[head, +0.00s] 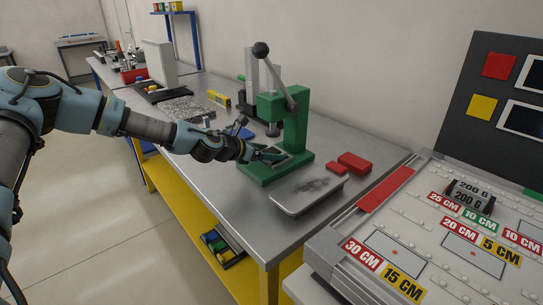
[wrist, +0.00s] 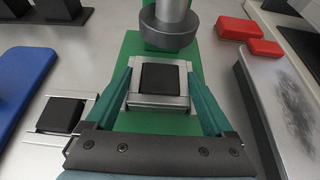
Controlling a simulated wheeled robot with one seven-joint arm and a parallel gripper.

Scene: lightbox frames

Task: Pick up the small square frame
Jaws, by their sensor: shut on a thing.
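A small square frame (wrist: 158,101), silver around a black square middle, is at the green base of a press (wrist: 140,50), under its round grey ram. My gripper (wrist: 160,70) has its two teal fingers shut on the left and right sides of this frame. In the head view my gripper (head: 270,154) is low over the base of the green press (head: 293,118); it hides most of the frame there. Whether the frame touches the base is hard to tell.
A second black square with silver rails (wrist: 62,115) lies left of my gripper. The press ram (wrist: 170,25) hangs just beyond the frame. A grey tray (head: 308,192) and red blocks (head: 354,162) lie right of the press. A blue slab (wrist: 20,85) is at left.

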